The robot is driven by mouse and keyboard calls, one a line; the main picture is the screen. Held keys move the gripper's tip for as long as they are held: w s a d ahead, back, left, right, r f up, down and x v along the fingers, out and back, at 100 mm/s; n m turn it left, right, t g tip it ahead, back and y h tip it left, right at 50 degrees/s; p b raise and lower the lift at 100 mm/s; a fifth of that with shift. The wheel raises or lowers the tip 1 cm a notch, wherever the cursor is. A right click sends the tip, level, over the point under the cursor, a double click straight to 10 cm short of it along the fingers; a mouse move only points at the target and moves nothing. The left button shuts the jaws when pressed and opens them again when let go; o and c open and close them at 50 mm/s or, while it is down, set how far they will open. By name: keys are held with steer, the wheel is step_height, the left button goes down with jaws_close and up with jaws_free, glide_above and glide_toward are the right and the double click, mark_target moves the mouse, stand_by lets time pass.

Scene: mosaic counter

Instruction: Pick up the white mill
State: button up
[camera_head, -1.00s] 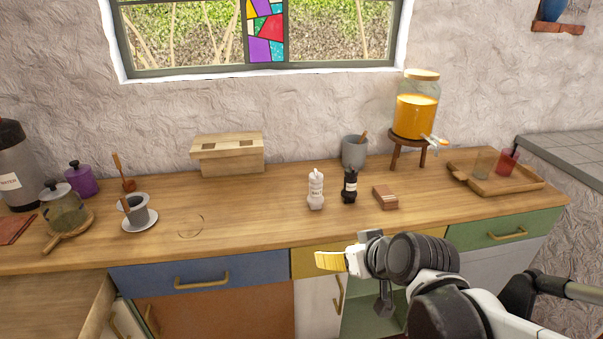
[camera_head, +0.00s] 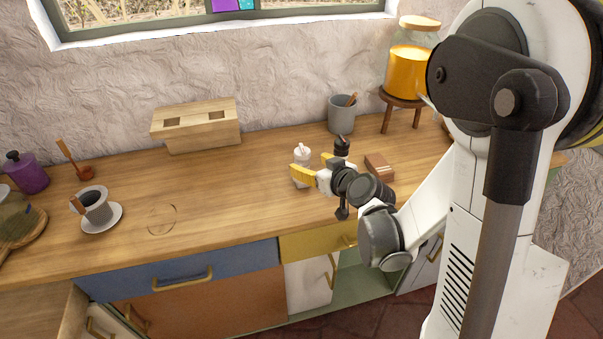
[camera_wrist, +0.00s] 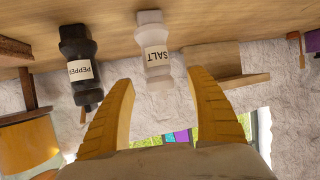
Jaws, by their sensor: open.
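The white mill (camera_head: 302,154), labelled SALT, stands upright on the wooden counter. Its lower part is partly hidden by my gripper in the head view. My gripper (camera_head: 303,174) is open, with yellow fingers at counter height just in front of the mill. In the wrist view the white mill (camera_wrist: 154,55) appears upside down, ahead of and between the two open fingertips (camera_wrist: 160,85), not clasped. The black pepper mill (camera_head: 342,146) stands close to the right of it, partly behind my gripper. It also shows in the wrist view (camera_wrist: 78,55), outside the fingers.
A small brown wooden block (camera_head: 379,166) lies right of the mills. Behind are a grey cup (camera_head: 341,117) and a juice dispenser (camera_head: 407,75) on a stool. A wooden box (camera_head: 205,135) stands at the wall.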

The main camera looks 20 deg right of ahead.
mark_target(306, 160)
steer(key=b+x, duration=0.2)
steer(key=x, duration=0.3)
steer(key=shift+w+d+r, duration=0.1)
steer(key=shift+w, duration=0.2)
steer(key=c, duration=1.4)
steer(key=shift+r, duration=0.2)
steer(key=shift+c, duration=0.2)
